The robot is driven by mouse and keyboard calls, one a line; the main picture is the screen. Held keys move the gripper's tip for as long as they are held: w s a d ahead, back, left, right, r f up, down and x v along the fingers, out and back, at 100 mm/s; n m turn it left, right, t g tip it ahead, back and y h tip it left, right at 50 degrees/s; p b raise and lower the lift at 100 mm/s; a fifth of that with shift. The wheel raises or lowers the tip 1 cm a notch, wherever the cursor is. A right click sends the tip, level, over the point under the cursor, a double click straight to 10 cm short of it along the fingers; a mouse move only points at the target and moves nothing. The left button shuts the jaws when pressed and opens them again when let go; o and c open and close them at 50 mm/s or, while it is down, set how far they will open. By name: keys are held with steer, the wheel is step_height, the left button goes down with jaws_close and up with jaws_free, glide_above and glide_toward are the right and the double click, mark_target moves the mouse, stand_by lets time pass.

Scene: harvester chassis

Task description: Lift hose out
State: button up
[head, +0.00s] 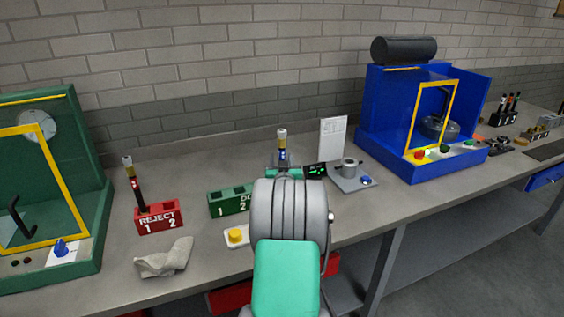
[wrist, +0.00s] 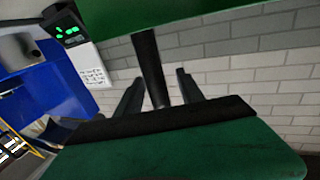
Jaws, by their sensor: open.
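A short dark hose (head: 281,151) with a pale yellow top and a blue band stands upright just beyond my wrist in the head view. My arm hides its lower part. In the wrist view a black hose length (wrist: 150,65) runs between the two fingers of my gripper (wrist: 157,88). The fingers are apart, with visible gaps on both sides of the hose. Its far end is hidden behind green at the top of that view. A second hose (head: 132,183) with a red band stands tilted in slot 1 of the red REJECT box (head: 160,224).
A green two-slot box (head: 226,202) is partly hidden by my arm. A small display (head: 315,170), a grey fixture (head: 352,180) and a white card (head: 333,138) stand to the right. A grey cloth (head: 164,258) lies at front left. Green (head: 75,200) and blue (head: 402,150) machines flank the bench.

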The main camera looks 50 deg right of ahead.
steer(key=shift+w+d, duration=0.2)
steer(key=shift+s, duration=0.1)
jaws_close()
steer(key=shift+r, duration=0.1)
stand_by(1.1)
